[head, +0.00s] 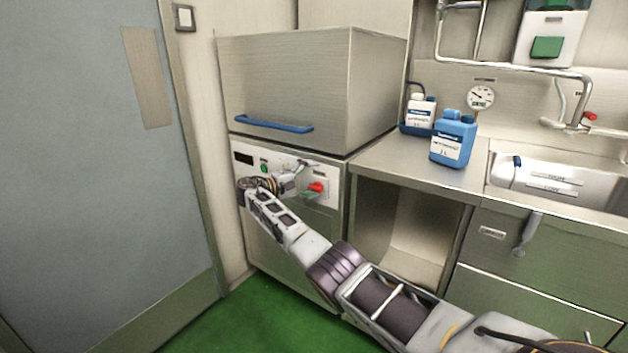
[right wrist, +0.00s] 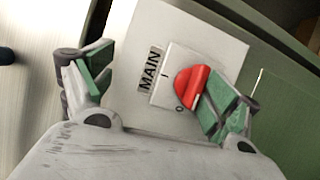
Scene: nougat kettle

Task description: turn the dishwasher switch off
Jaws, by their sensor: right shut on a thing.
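The dishwasher's red switch (head: 317,187) sits on a white plate at the right of the control panel. In the right wrist view the red knob (right wrist: 191,88) is beside the word MAIN, with the marks I and 0 on its plate. Which mark it points to I cannot tell. My right gripper (head: 307,181) is at the panel, shut on the switch. In the right wrist view the green pad of the right finger lies against the knob; the left finger of the gripper (right wrist: 160,92) appears apart from it. My left gripper is not in view.
The steel dishwasher hood (head: 285,85) with a blue handle (head: 272,124) is above the panel. A green button (head: 264,169) and dark display (head: 243,158) are left of the switch. Blue bottle (head: 454,138) and white-and-blue bottle (head: 420,115) stand on the counter (head: 400,162) at right.

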